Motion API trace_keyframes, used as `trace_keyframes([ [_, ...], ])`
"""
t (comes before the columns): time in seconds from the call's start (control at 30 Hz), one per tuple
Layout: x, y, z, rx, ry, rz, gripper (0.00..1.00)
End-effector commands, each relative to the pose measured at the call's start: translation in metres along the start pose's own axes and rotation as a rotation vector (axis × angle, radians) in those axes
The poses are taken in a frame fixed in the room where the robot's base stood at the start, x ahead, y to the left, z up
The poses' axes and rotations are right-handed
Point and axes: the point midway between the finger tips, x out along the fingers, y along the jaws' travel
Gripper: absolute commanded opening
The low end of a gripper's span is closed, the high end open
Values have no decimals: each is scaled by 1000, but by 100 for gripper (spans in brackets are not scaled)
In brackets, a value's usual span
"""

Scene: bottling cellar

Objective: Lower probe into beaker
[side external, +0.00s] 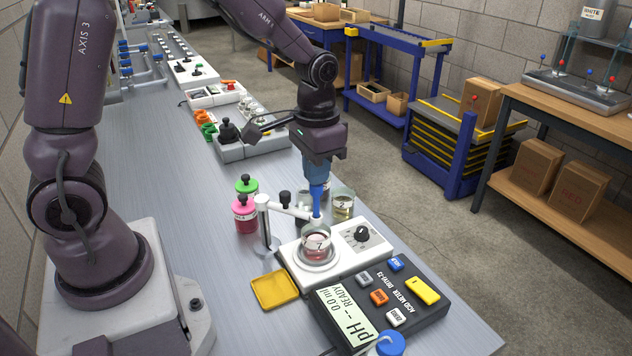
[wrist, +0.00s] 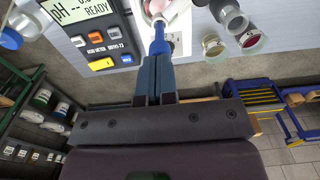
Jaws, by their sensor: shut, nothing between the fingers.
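The beaker (side external: 317,246) holds pinkish liquid and stands on the round plate of the white stirrer (side external: 345,262). The blue probe (side external: 316,196) stands upright above it at the end of the white holder arm (side external: 283,207); its lower tip is hard to make out. My gripper (side external: 317,181) points down right over the probe's top, its fingers together. I cannot tell whether they touch it. In the wrist view my gripper (wrist: 157,57) is in line with the blue probe (wrist: 160,40), which partly covers the beaker (wrist: 157,8).
The acid meter (side external: 380,304) shows "pH --", "0.0 ml", "READY". A yellow tray (side external: 275,289) lies left of the stirrer. Pink (side external: 245,213) and green (side external: 246,184) capped bottles stand left of the holder post; a glass vessel (side external: 343,204) stands close behind the probe.

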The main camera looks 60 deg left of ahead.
Motion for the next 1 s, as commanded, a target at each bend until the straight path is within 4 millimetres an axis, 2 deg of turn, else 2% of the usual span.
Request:
trace_keyframes([
  [1.0,36,0,1,0,-2,0,0],
])
